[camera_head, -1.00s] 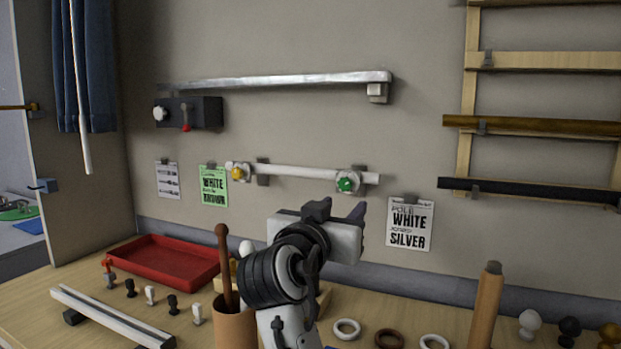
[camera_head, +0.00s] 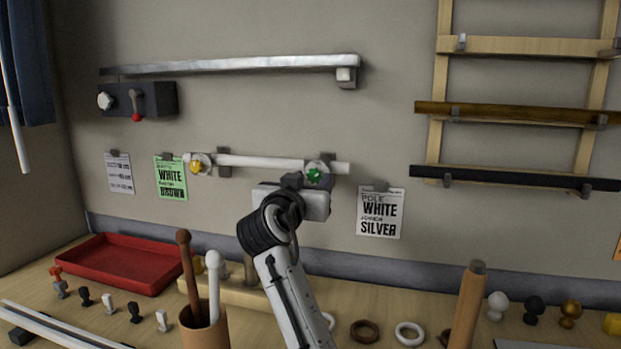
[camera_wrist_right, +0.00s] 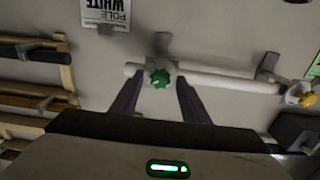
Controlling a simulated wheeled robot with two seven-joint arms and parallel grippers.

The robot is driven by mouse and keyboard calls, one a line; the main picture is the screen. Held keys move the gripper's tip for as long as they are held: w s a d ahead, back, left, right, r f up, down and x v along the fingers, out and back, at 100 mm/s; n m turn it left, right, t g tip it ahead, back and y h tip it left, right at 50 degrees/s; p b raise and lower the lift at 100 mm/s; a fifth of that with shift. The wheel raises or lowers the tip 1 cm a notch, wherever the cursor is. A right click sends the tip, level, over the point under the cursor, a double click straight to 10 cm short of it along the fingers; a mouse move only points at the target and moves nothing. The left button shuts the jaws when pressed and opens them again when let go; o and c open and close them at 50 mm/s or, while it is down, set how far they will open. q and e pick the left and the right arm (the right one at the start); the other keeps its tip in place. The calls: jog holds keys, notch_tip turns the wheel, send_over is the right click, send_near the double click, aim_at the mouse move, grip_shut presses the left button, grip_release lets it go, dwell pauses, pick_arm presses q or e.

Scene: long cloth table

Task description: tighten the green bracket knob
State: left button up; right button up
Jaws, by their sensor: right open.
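The green knob (camera_head: 314,175) sits on a bracket at the right part of a white pole (camera_head: 265,162) on the wall. In the right wrist view the green knob (camera_wrist_right: 160,78) lies between and beyond the two dark fingers. My right gripper (camera_head: 308,182) is open, raised in front of the wall just below the knob in the head view. In the wrist view its fingers (camera_wrist_right: 157,98) stand apart on either side of the knob; whether they touch it I cannot tell. A yellow knob (camera_head: 196,166) is on the pole's left bracket. My left gripper is not in view.
A silver rail (camera_head: 235,65) and a dark switch box (camera_head: 138,99) are above the pole. A green card (camera_head: 171,178) and a white card (camera_head: 380,212) hang below. On the table stand a red tray (camera_head: 122,262) and a cup of sticks (camera_head: 205,330).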

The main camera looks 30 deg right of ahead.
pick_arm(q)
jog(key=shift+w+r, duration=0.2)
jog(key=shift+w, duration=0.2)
pick_arm(e)
jog(key=shift+c, duration=0.3)
grip_shut()
jog(key=c, duration=1)
grip_release()
jog(key=shift+f+m+b, duration=0.15)
jog(key=shift+m+b, duration=0.15)
jog(key=shift+b, duration=0.4)
jog(key=m+b, duration=0.2)
jog(key=b, duration=0.2)
jog(key=shift+f+m, duration=0.15)
jog(key=shift+m, duration=0.25)
jog(key=shift+m+b, duration=0.4)
jog(key=shift+b, duration=0.05)
jog(key=shift+m+b, duration=0.95)
jog(key=shift+m, duration=0.15)
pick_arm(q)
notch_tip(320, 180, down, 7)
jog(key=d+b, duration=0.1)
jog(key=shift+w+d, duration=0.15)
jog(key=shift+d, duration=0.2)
pick_arm(e)
jog(key=shift+r+m, duration=0.25)
jog(key=shift+m, duration=0.75)
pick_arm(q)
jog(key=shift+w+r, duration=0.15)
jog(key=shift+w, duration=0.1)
